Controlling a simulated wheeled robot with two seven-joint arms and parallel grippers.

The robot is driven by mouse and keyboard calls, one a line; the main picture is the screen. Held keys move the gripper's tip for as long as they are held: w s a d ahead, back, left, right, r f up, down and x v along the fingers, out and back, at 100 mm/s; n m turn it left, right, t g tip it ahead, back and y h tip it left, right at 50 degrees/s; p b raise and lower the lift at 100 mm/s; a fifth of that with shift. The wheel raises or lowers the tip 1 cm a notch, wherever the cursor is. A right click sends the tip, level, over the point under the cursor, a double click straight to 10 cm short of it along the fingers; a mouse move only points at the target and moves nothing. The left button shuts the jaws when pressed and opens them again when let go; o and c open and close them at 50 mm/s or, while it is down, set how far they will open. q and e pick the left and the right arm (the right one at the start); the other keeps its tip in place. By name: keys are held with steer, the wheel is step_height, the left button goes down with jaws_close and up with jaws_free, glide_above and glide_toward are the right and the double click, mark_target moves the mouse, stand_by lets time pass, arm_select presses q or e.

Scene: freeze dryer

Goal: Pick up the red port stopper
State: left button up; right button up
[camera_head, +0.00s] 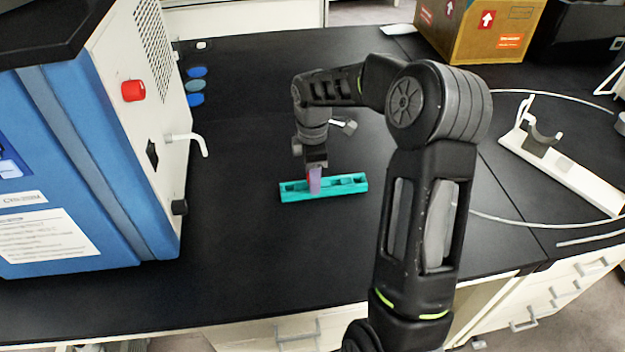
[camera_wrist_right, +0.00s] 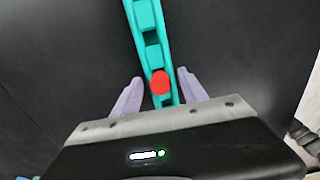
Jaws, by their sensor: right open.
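The red port stopper (camera_wrist_right: 160,82) sits in a slot of the teal rack (camera_wrist_right: 146,18), seen from above in the right wrist view. My right gripper (camera_wrist_right: 158,88) is open, with one pale purple finger on each side of the stopper and a gap to each. In the head view, the right gripper (camera_head: 315,185) points down over the middle of the teal rack (camera_head: 292,192) on the black bench. There the stopper is mostly hidden behind the fingers, with only a sliver of red showing. My left gripper is not in view.
The blue and white freeze dryer (camera_head: 100,170) stands at the left, with a red knob (camera_head: 133,91) and a white spout (camera_head: 190,140) on its side. A cardboard box (camera_head: 470,35) is at the back right. A white stand (camera_head: 560,165) lies at the right. The bench around the rack is clear.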

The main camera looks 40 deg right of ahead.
stand_by(0.3)
jaws_close()
stand_by(0.4)
stand_by(0.3)
